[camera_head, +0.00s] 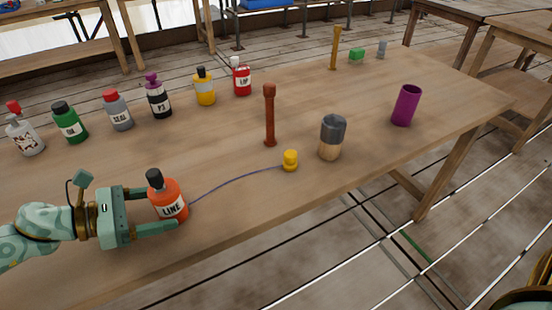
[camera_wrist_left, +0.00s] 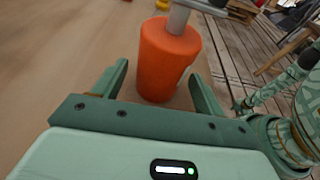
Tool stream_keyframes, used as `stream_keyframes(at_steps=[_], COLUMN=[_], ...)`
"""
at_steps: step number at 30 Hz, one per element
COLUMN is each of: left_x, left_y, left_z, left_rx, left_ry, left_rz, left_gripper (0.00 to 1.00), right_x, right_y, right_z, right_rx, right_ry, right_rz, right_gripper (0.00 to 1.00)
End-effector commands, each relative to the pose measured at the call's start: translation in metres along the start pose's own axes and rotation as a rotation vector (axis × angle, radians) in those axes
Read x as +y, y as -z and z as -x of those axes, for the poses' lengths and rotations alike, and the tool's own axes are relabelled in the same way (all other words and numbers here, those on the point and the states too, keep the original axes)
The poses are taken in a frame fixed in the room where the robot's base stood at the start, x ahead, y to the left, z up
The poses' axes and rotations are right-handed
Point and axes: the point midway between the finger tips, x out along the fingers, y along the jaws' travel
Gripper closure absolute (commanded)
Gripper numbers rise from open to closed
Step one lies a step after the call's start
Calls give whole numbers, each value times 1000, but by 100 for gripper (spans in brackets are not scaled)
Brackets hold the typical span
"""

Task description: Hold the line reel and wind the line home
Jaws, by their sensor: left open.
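The line reel (camera_head: 170,199) is an orange bottle-shaped body with a black top and a "LINE" label, upright on the table at the left. A thin blue line (camera_head: 232,179) runs from it to a small yellow piece (camera_head: 290,160) on the table. My left gripper (camera_head: 155,208) is open, with its fingers on either side of the reel. In the left wrist view the orange reel (camera_wrist_left: 168,62) stands between and just beyond the open fingers (camera_wrist_left: 160,88), with gaps visible.
A brown post (camera_head: 269,115), a grey-topped wooden cup (camera_head: 332,138) and a purple cylinder (camera_head: 406,105) stand to the right. Several bottles, including a green one (camera_head: 69,123) and a yellow one (camera_head: 204,87), line the back left. The table's front edge is close to the reel.

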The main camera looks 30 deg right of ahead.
Motion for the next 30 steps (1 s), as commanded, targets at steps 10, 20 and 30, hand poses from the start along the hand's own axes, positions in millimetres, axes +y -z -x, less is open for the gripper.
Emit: stream_keyframes(at_steps=[10,20,30], left_x=[0,0,0], left_y=[-1,0,0], left_z=[-14,-14,-14], left_rx=[-1,-1,0], left_ry=[-1,-1,-1], left_rz=[0,0,0], left_gripper=[29,61,61], right_x=[0,0,0], right_y=[1,2,2], right_z=[-2,-2,-2], right_rx=[1,2,2], right_ry=[0,0,0], right_rz=[0,0,0], right_gripper=[52,52,52])
